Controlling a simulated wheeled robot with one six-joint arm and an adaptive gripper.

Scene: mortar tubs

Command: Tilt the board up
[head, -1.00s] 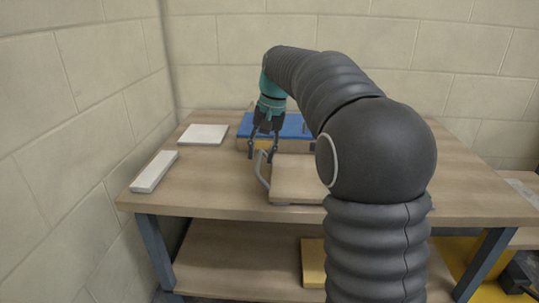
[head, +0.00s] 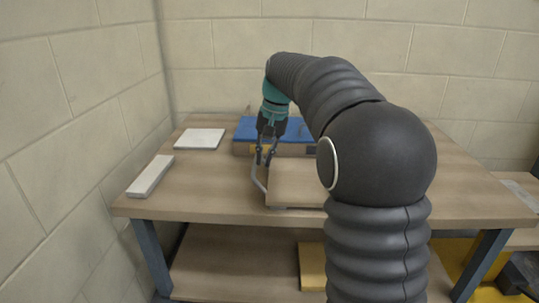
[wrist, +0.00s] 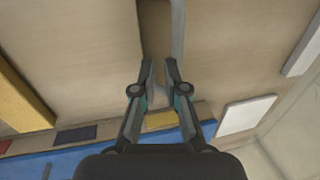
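The board (head: 295,185) is a flat light-wood panel lying on the wooden table, partly hidden behind my arm. A bent grey handle (head: 258,180) runs along its left edge. My gripper (head: 264,160) points down at the far end of this handle. In the wrist view, the fingers (wrist: 158,64) stand close together with a narrow gap. The grey bar of the handle (wrist: 177,28) runs down to the right fingertip. Whether the fingers pinch it is not clear. The board's surface (wrist: 75,50) fills the left of the wrist view and looks flat.
A blue-topped box (head: 245,131) stands behind the gripper. A white square slab (head: 200,139) and a long white bar (head: 151,176) lie on the left of the table (head: 205,190). A block wall is close on the left. A yellow block (head: 312,265) lies on the lower shelf.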

